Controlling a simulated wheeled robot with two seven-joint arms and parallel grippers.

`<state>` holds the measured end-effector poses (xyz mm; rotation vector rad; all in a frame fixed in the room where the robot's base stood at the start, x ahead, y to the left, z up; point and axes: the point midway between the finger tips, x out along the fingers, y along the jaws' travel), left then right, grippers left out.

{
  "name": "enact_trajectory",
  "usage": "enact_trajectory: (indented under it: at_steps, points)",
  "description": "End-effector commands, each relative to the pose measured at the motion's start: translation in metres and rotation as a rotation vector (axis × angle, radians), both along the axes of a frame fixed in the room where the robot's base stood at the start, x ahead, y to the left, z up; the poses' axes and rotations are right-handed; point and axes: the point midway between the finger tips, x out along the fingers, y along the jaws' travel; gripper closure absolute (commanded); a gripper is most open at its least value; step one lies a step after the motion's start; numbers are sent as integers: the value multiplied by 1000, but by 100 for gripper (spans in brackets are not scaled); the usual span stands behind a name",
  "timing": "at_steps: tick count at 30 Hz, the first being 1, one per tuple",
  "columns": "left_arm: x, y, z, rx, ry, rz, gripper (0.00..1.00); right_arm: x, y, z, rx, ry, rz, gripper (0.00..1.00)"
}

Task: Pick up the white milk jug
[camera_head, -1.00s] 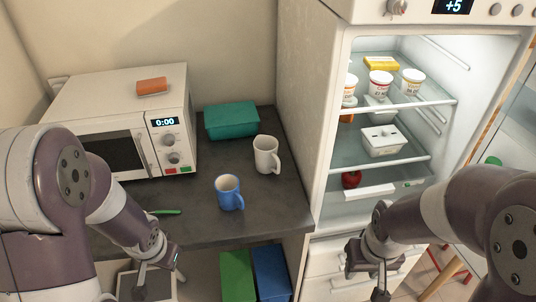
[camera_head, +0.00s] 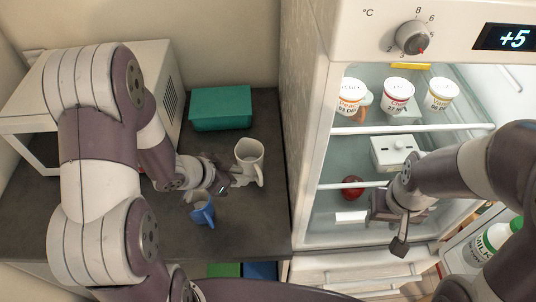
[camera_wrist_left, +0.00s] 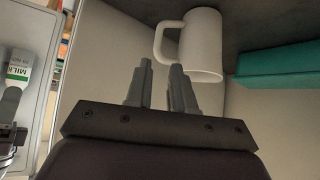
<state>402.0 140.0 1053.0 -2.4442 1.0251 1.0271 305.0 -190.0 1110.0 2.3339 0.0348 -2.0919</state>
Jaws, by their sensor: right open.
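The white jug (camera_head: 249,154), with a handle on its right side, stands on the dark counter between the teal box and the blue mug. In the left wrist view the jug (camera_wrist_left: 201,42) is just ahead of the fingertips, its handle to the left. My left gripper (camera_head: 226,182) is at the jug's lower left in the head view. In its wrist view the fingers (camera_wrist_left: 162,68) are apart with nothing between them. A bottle labelled MILK (camera_head: 489,245) stands in the fridge door, also seen in the wrist view (camera_wrist_left: 18,68). My right gripper (camera_head: 393,225) is open and empty before the fridge.
A blue mug (camera_head: 202,210) stands close below my left gripper. A teal box (camera_head: 221,108) lies behind the jug, and the microwave (camera_head: 166,75) is at the left, partly behind my arm. The open fridge (camera_head: 350,228) holds several tubs, a white container and a red item.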

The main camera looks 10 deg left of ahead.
Motion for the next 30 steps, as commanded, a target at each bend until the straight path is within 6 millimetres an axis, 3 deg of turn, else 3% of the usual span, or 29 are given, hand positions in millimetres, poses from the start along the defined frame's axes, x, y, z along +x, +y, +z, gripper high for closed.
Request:
enact_trajectory:
  at_steps: [4, 18, 26, 28, 30]
  points:
    - [16, -19, -28, -1, 5, -4, 77, 0, 0, -6, 0, 1, 1, 57]
    - [50, -56, -78, 1, 3, -1, 77, 0, 0, 4, 0, 0, 0, 57]
    - [53, -57, -82, 1, 2, 2, 77, 0, 0, 3, 0, 0, 0, 57]
    - [53, -57, -82, 1, 1, 1, 100, 0, 0, 3, 0, 0, 0, 57]
    - [53, -57, -82, 1, 1, 1, 100, 0, 0, 3, 0, 0, 0, 57]
